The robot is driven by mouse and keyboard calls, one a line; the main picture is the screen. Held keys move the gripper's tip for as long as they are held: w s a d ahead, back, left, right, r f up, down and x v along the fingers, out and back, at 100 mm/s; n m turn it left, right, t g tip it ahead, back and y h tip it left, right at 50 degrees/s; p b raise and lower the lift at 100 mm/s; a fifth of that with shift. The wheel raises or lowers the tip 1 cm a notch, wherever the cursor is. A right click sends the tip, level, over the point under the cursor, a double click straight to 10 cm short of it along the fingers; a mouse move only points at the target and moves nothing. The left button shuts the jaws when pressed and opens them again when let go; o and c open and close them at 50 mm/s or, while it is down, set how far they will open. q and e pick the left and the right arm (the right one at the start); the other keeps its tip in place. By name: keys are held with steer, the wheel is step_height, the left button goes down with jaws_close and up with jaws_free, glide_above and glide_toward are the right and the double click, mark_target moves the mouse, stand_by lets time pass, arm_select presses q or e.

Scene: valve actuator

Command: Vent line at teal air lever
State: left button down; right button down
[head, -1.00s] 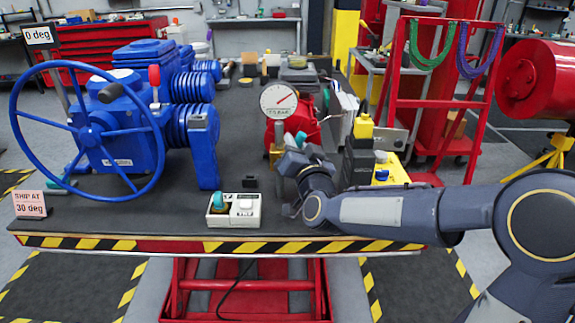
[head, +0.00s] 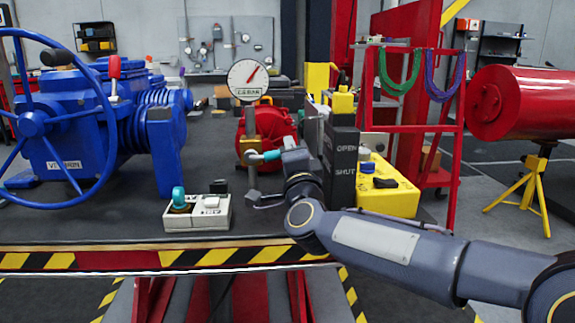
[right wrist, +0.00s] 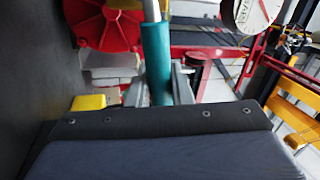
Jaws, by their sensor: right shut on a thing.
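The teal air lever (head: 267,156) sticks out sideways from a brass-coloured valve body below the round pressure gauge (head: 248,79). In the right wrist view the teal handle (right wrist: 157,62) stands between the two fingers of my right gripper (right wrist: 158,88), with a pale metal stem above it. My right gripper (head: 284,155) is shut on the lever in the head view; its fingertips are small and partly hidden there. The gauge needle points up and right. A black post with OPEN and SHUT labels (head: 345,160) stands just right of the gripper. My left gripper is not in view.
A red round housing (head: 272,122) sits behind the lever. A blue actuator with a handwheel (head: 85,125) fills the left of the bench. A white switch box (head: 212,212) with a teal knob stands at the front edge. A yellow box (head: 385,195) is right of my wrist.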

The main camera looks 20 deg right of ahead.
steer(key=shift+d+f+m+h+b, duration=0.15)
steer(key=shift+f+m+b, duration=0.3)
steer(key=shift+m+b, duration=0.25)
steer(key=shift+a+f+m+h+b, duration=0.15)
steer(key=shift+f+m+b, duration=0.25)
steer(key=shift+m+b, duration=0.25)
steer(key=shift+d, duration=0.1)
steer(key=c, duration=1.3)
jaws_free()
steer(key=p+v, duration=0.1)
steer(key=v, duration=0.6)
steer(key=shift+s, duration=0.4)
steer(key=shift+f, duration=0.1)
